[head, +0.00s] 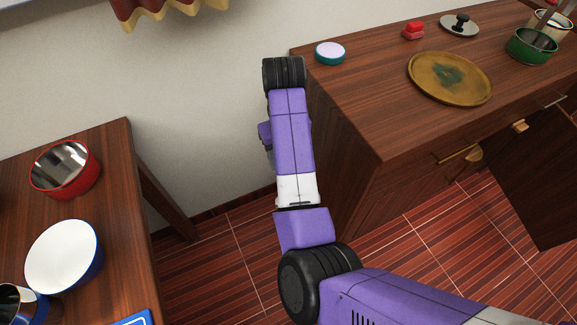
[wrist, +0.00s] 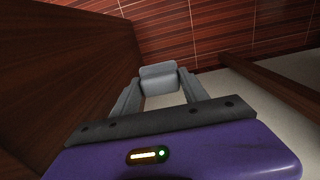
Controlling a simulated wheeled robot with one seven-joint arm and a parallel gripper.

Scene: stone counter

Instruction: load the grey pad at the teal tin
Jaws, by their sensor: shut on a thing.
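The teal tin (head: 330,53), round with a pale lid, stands near the far left corner of the right-hand wooden counter in the head view. My gripper (wrist: 158,84) shows in the wrist view, its two grey fingers closed on a small grey piece, which appears to be the grey pad (wrist: 158,75). The gripper is over the floor, beside the counter's dark side, and not over its top. In the head view my arm hides the gripper and the pad. The tin does not show in the wrist view.
The counter (head: 350,115) also bears a brown plate (head: 430,92), a red block (head: 413,31), a black-knobbed lid (head: 460,27) and a green pot (head: 532,46). A left table (head: 112,160) holds a red pot (head: 68,180) and white bowl (head: 65,255). Counter around the tin is clear.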

